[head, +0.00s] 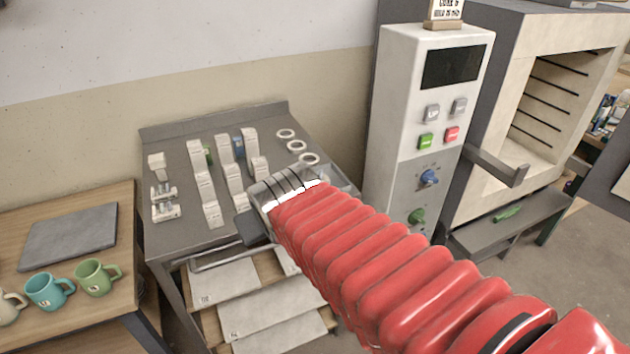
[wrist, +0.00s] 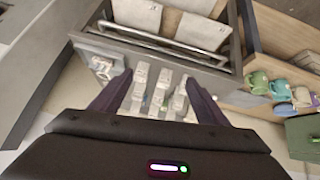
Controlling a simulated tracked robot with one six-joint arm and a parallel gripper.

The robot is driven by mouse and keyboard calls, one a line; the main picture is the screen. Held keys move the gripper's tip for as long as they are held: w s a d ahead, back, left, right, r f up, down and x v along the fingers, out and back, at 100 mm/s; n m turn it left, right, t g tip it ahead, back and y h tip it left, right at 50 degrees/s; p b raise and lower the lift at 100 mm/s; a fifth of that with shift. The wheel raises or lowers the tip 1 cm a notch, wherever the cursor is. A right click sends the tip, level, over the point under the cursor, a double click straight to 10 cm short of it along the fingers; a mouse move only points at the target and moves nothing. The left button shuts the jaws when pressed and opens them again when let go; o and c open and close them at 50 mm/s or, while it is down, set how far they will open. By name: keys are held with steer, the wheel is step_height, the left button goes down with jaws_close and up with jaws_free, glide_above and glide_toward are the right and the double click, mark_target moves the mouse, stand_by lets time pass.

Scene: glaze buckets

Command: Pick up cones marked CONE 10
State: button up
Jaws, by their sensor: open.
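Several small white cone pieces stand in rows on a grey metal bench (head: 175,228). One row is on the left (head: 203,183), another in the middle (head: 234,178). Shorter white pieces (head: 163,200) are at the far left. The labels are too small to read, so I cannot tell which are CONE 10. In the wrist view the white pieces (wrist: 138,88) show between and beyond the fingers of my gripper (wrist: 157,92). My gripper is open, with nothing held between its fingers. In the head view my red-sleeved arm hides most of it and part of the bench.
White rings (head: 296,146) lie at the bench's back right. A wooden table with mugs (head: 97,277) is on the left. A control cabinet (head: 395,100) and open kiln (head: 540,110) stand right.

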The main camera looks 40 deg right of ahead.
steer(key=shift+o, duration=1)
steer(key=w+d+f+m+t+h, duration=0.1)
steer(key=w+d, duration=0.5)
steer(key=d, duration=0.8)
steer(key=shift+d+f+t+h, duration=0.15)
steer(key=shift+d+t+h, duration=0.35)
steer(key=shift+h, duration=0.4)
steer(key=t+y, duration=0.1)
steer(key=t, duration=0.2)
glide_toward(317, 175)
steer(key=s+r, duration=0.1)
steer(key=s, duration=0.1)
steer(key=shift+s+d+f+t+y, duration=0.1)
steer(key=shift+s+t+y, duration=0.2)
steer(key=shift+s+y, duration=0.1)
steer(key=shift+w, duration=0.2)
steer(key=shift+x, duration=4.2)
steer(key=shift+x, duration=2.6)
steer(key=shift+s+f, duration=0.1)
steer(key=shift+f, duration=0.05)
